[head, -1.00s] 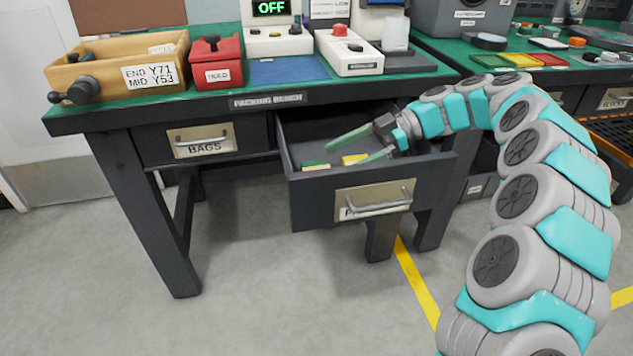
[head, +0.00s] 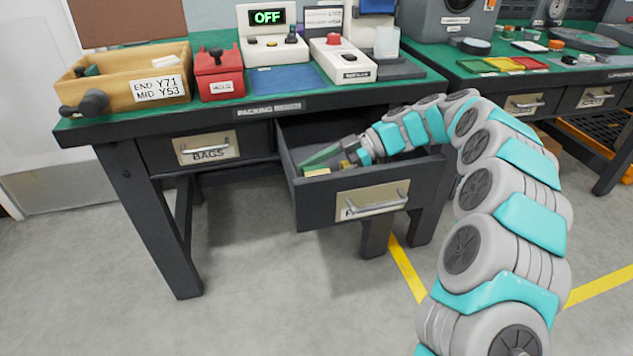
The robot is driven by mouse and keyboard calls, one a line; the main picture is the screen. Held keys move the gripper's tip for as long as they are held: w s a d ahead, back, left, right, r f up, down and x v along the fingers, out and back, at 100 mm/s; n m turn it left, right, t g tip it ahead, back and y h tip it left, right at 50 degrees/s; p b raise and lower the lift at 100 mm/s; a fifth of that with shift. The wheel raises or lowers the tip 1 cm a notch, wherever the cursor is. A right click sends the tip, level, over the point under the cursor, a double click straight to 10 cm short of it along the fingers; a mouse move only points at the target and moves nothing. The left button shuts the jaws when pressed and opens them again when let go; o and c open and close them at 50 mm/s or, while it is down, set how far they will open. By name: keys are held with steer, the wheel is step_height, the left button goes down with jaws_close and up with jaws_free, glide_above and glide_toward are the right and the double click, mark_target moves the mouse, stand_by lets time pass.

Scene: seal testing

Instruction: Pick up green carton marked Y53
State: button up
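The packing bench drawer (head: 372,201) is pulled open. Inside, near its front left, lies a small carton with a pale yellow front face (head: 317,173); earlier its top looked green. A second, yellow item (head: 345,164) is mostly hidden behind my gripper. The marking Y53 cannot be read on either. The other finger is not clearly seen, so the gap and any contact with the carton cannot be told.
A wooden box (head: 120,95) labelled END Y71, MID Y53 stands on the bench's left. A red box (head: 219,85), a blue mat (head: 281,78) and white devices (head: 342,62) stand beside it. The BAGS drawer (head: 207,148) is closed. The floor in front is clear.

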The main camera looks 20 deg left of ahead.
jaws_close()
stand_by(0.5)
steer(key=shift+r, duration=0.1)
